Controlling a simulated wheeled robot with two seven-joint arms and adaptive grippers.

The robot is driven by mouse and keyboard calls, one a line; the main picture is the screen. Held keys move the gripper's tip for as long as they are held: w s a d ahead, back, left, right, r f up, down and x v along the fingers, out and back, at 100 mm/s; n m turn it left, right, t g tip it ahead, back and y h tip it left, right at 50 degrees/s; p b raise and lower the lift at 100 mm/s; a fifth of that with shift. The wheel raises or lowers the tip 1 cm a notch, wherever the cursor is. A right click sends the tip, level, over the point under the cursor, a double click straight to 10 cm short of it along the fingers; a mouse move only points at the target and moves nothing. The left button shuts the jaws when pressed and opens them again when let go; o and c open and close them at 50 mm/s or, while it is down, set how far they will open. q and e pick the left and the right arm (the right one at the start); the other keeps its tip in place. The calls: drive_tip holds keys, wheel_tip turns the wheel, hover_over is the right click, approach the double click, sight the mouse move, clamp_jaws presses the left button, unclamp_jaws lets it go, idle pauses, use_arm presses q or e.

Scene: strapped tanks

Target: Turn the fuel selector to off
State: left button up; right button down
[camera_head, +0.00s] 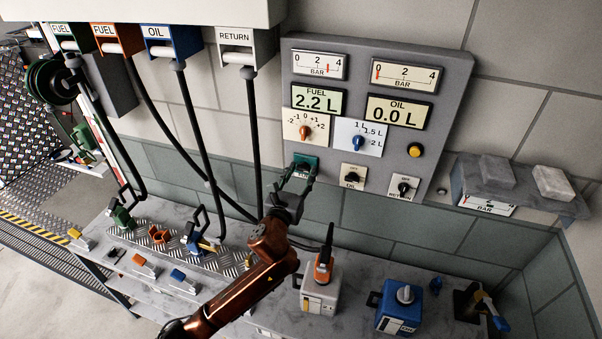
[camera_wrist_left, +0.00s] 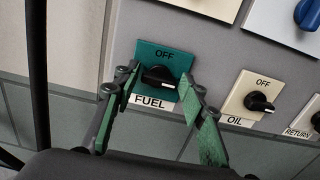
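The fuel selector is a black knob on a teal plate (camera_head: 305,160) at the lower left of the grey wall panel. In the left wrist view the knob (camera_wrist_left: 158,77) lies roughly level, with OFF printed above it and a FUEL label below. My left gripper (camera_head: 300,178) is in front of the plate. In the left wrist view its green fingers (camera_wrist_left: 160,98) are open, one on each side of the knob, with nothing held between them. Contact with the knob is not visible. My right gripper is not in view.
The oil selector (camera_head: 353,172) and return selector (camera_head: 403,187) sit to the right. Above are the orange knob (camera_head: 305,133), blue knob (camera_head: 359,142) and displays. A black hose (camera_head: 254,140) hangs left of the panel. A bench below holds a white can (camera_head: 318,295) and blue can (camera_head: 400,308).

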use_arm(q)
drive_tip(key=c, duration=0.8)
drive_tip(key=n+p, duration=0.2)
drive_tip(key=n, duration=0.1)
drive_tip(key=shift+p, duration=0.4)
drive_tip(key=n+p, duration=0.2)
drive_tip(key=n, duration=0.2)
drive_tip(key=shift+a, duration=0.15)
drive_tip(key=n+p, duration=0.2)
drive_tip(key=n, duration=0.3)
drive_tip(key=shift+f, duration=0.1)
drive_tip(key=n, duration=0.3)
drive_tip(key=n+p, duration=0.1)
drive_tip(key=n, duration=0.1)
drive_tip(key=shift+a+f+n, duration=0.1)
drive_tip(key=shift+f+n, duration=0.1)
drive_tip(key=shift+n, duration=0.2)
